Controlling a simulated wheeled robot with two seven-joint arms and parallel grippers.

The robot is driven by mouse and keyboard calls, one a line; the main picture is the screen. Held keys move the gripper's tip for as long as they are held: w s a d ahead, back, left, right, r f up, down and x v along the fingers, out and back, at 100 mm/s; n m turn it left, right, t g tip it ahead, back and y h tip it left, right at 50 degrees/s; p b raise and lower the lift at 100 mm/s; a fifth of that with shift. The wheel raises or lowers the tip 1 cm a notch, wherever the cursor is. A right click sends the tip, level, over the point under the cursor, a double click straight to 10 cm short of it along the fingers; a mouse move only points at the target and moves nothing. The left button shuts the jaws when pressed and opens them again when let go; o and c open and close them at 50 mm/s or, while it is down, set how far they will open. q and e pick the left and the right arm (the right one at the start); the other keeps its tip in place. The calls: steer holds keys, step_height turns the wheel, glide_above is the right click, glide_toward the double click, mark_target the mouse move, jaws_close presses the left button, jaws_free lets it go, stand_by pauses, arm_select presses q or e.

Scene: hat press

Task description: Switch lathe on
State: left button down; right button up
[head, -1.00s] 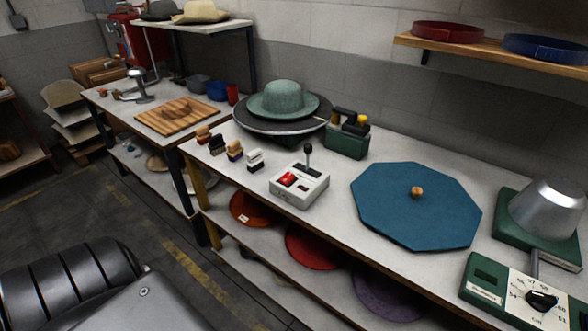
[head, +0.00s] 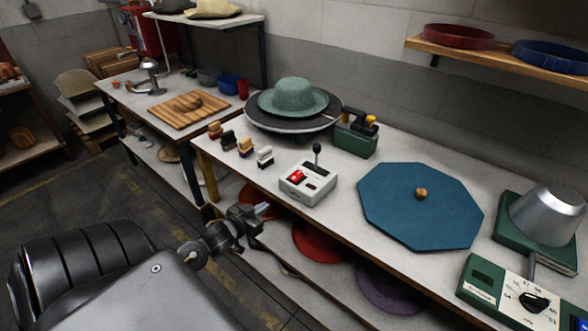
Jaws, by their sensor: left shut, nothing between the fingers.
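The white control box (head: 308,184) stands near the front edge of the workbench, with a red switch (head: 297,176) on its left part and an upright black-knobbed lever (head: 317,156) behind it. A round dark turntable (head: 292,122) carrying a green felt hat (head: 293,97) stands behind the box to the left. I take these to be the lathe and its controls. My left gripper (head: 264,209) is shut and empty, in front of the bench edge, lower left of the box and apart from it. My right gripper is out of view.
Several small brushes or stamps (head: 245,147) stand left of the box. A green box with a black and yellow top (head: 356,137) stands behind it. A blue octagonal board (head: 420,218) lies to the right. The bench edge and lower shelf are close to my left gripper.

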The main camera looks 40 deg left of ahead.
arm_select(q)
steer(key=w+d+r+t+h, duration=0.1)
steer(key=d+r+t, duration=0.1)
steer(key=r, duration=1.1)
steer(key=shift+d+r+m+t+h, duration=0.25)
steer(key=shift+d+m+t+h, duration=0.05)
steer(key=shift+d, duration=0.45)
steer(key=shift+w, duration=0.1)
steer(key=p, duration=0.3)
glide_above(294, 178)
steer(key=s, duration=0.1)
steer(key=shift+s+f, duration=0.15)
steer(key=shift+f, duration=0.05)
steer(key=f, duration=0.1)
steer(key=w+f, duration=0.1)
steer(key=f, duration=0.1)
steer(key=shift+w+f+p, duration=0.15)
steer(key=shift+f+p, duration=0.15)
steer(key=shift+f, duration=0.4)
steer(key=shift+r, duration=0.1)
